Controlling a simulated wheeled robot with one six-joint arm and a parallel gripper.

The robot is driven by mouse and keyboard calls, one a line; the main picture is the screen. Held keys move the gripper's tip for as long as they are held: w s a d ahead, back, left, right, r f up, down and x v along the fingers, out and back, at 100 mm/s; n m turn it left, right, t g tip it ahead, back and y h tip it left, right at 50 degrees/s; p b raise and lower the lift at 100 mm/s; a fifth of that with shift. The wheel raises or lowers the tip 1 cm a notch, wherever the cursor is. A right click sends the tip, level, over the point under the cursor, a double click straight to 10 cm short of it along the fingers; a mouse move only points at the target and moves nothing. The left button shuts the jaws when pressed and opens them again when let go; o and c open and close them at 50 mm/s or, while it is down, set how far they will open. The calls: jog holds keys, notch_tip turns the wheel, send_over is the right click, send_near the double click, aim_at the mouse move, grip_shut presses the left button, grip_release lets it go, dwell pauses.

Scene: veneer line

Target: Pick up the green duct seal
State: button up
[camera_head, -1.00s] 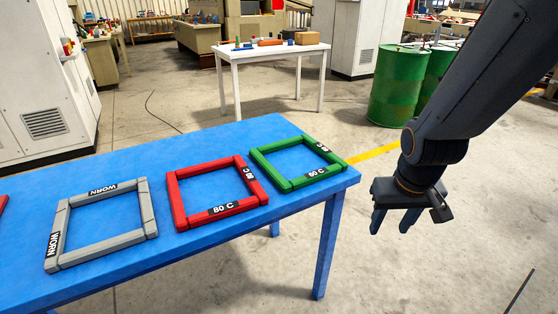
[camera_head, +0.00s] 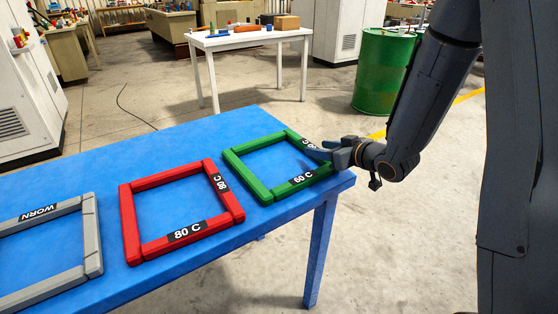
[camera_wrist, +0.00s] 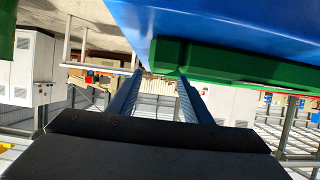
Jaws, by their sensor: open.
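The green duct seal (camera_head: 247,177) is a square frame marked 60 C. It lies flat on the right end of the blue table (camera_head: 200,150). My gripper (camera_head: 318,149) is open at the seal's right-hand bar, with its fingers pointing left over that side. In the wrist view, the green seal (camera_wrist: 240,62) runs across the upper right, close to the tips of my open gripper (camera_wrist: 160,78). I cannot tell whether the fingers touch the bar or straddle it. My gripper hides part of the right-hand bar and its label.
A red seal (camera_head: 131,225) marked 80 C lies left of the green one, and a grey seal (camera_head: 92,240) marked WORN lies further left. A green drum (camera_head: 384,70) stands behind the arm. A white table (camera_head: 245,38) stands at the back. The floor right of the blue table is clear.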

aim_at(310, 146)
jog(key=shift+p+x, duration=0.6)
jog(key=shift+x, duration=2.5)
jog(key=shift+w+d+r, duration=0.1)
grip_shut()
